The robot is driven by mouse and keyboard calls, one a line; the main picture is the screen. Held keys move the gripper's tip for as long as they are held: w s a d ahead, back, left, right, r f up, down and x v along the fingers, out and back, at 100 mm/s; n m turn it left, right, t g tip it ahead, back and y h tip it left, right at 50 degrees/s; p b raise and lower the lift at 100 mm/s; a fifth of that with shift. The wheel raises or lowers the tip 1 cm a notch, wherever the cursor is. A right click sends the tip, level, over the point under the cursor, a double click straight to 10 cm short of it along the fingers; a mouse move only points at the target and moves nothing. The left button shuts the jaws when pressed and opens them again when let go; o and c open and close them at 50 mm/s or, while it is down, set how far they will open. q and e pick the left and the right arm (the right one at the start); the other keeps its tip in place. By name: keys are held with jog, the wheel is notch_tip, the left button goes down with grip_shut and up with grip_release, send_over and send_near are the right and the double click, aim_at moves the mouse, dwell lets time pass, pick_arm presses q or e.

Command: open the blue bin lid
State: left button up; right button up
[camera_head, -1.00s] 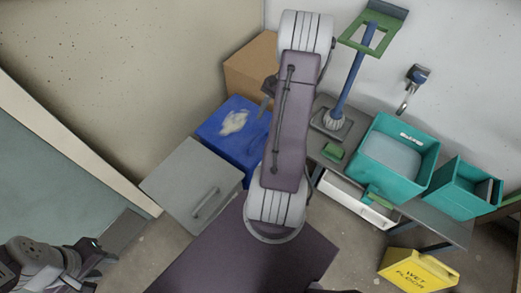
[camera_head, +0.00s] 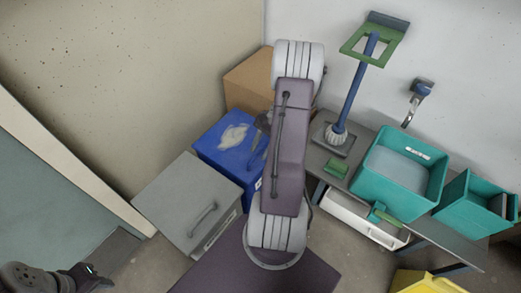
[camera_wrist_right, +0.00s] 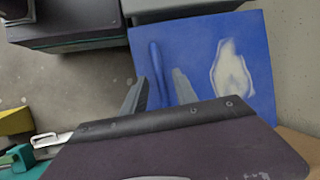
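The blue bin (camera_head: 215,150) has a blue lid, shut, with a pale patch (camera_head: 233,136) on top. In the right wrist view the lid (camera_wrist_right: 200,40) fills the upper middle, with a raised blue bar handle (camera_wrist_right: 158,72) on it. My right gripper (camera_wrist_right: 155,78) is open. Its two grey fingers stand apart on either side of the handle's near part; whether they touch it I cannot tell. In the head view the right gripper (camera_head: 262,125) is over the lid's right part, partly hidden by my arm. My left gripper (camera_head: 90,275) is at the lower left, away from the bin.
A grey bin (camera_head: 185,195) with a handle stands in front of the blue bin. A cardboard box (camera_head: 248,82) is behind it. A yellow sign (camera_head: 425,283) is lower right.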

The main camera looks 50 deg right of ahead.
grip_shut()
dwell(1.3)
